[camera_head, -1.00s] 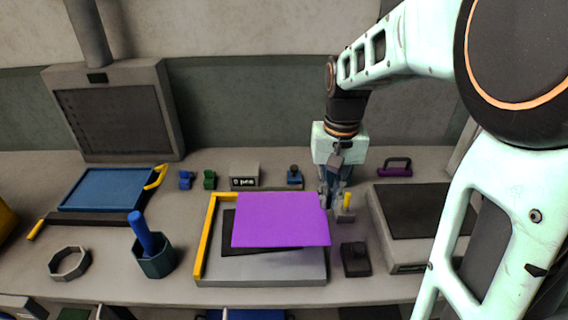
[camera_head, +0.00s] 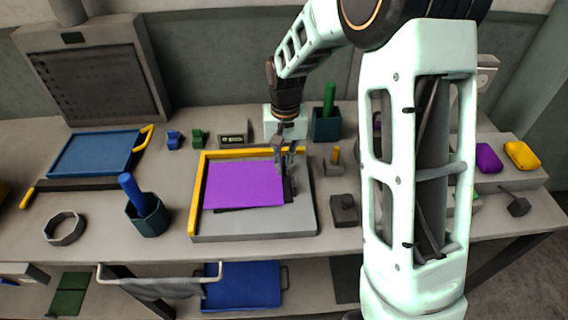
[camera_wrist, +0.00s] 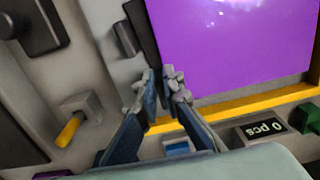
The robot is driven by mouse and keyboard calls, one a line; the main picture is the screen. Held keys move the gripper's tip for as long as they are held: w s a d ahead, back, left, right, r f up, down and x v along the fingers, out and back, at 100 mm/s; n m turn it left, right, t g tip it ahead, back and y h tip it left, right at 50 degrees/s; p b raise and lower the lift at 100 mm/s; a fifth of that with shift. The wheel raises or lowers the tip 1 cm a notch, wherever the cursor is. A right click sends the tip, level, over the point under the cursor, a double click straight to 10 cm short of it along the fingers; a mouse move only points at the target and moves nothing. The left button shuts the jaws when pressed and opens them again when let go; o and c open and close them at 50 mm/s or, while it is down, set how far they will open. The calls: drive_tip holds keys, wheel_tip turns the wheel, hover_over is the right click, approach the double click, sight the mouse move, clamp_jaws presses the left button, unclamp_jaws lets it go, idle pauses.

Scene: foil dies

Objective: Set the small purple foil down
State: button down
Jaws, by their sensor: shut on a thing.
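The purple foil (camera_head: 243,185) is a flat sheet over a dark plate (camera_head: 287,190) on a grey board (camera_head: 255,228) with yellow rails (camera_head: 197,200) at its left and back. In the head view the foil lies close to the left rail; whether it rests fully on the plate I cannot tell. It also fills much of the wrist view (camera_wrist: 230,45). My gripper (camera_head: 290,160) is at the foil's right edge, near the board's back right corner. In the wrist view my gripper (camera_wrist: 163,78) has its fingers close together, shut on the foil's edge.
A yellow-handled block (camera_head: 334,160) and a dark block (camera_head: 344,210) stand right of the board. A counter marked "0 pcs" (camera_wrist: 265,131) is behind the back rail. A dark green cup with a blue handle (camera_head: 147,215) stands at the left.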

drive_tip(key=shift+f, duration=0.2)
drive_tip(key=c, duration=2.1)
unclamp_jaws()
drive_tip(key=shift+r, duration=0.1)
wheel_tip(320, 180, up, 12)
drive_tip(key=shift+d+r, duration=0.15)
drive_tip(key=shift+r, duration=0.05)
